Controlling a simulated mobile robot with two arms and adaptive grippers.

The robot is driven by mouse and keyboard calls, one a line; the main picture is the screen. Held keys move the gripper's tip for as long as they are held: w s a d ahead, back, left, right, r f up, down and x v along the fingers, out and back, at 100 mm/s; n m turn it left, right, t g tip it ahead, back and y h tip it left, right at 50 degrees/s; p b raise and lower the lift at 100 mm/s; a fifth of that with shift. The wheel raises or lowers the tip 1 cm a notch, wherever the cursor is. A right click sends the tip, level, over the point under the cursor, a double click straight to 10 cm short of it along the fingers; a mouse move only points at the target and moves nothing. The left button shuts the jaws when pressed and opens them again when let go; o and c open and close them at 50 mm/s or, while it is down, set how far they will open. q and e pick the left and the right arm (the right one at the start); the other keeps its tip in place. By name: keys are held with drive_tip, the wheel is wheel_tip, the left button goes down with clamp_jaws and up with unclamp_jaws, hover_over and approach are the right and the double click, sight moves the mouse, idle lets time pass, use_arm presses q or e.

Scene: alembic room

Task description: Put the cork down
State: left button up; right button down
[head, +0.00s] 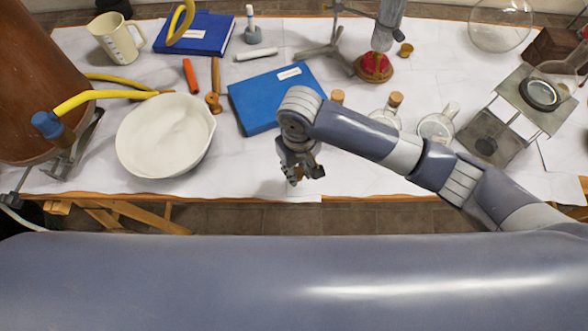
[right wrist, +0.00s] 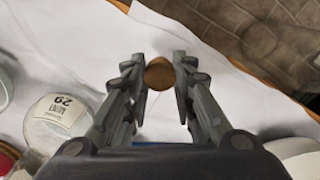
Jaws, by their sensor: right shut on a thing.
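My right gripper (head: 297,176) hangs fingers down over the white paper near the table's front edge. In the right wrist view, the gripper (right wrist: 158,80) is shut on a brown cork (right wrist: 159,74), held between its fingertips. Bare white paper shows around the cork there. I cannot tell the gap between cork and table. In the head view the cork is mostly hidden by the fingers. My left gripper is not in view.
A blue book (head: 262,112) lies behind the gripper, with a white bowl (head: 166,135) to the left. A corked glass vessel (head: 386,117) and a glass mug (head: 437,124) stand to the right. White paper is clear around the gripper; the table's wooden edge (head: 345,199) is close.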

drive_tip(key=shift+w+a, duration=0.4)
drive_tip(key=shift+f+p, duration=0.4)
drive_tip(key=shift+f, duration=1.4)
drive_tip(key=shift+f, duration=0.2)
drive_tip(key=c, duration=1.3)
unclamp_jaws()
drive_tip(key=shift+c, duration=0.2)
drive_tip(key=shift+r, duration=0.1)
wheel_tip(320, 180, up, 12)
drive_tip(key=shift+w+r+b, duration=0.1)
drive_tip(key=shift+r+b, duration=0.05)
drive_tip(key=shift+b, duration=0.15)
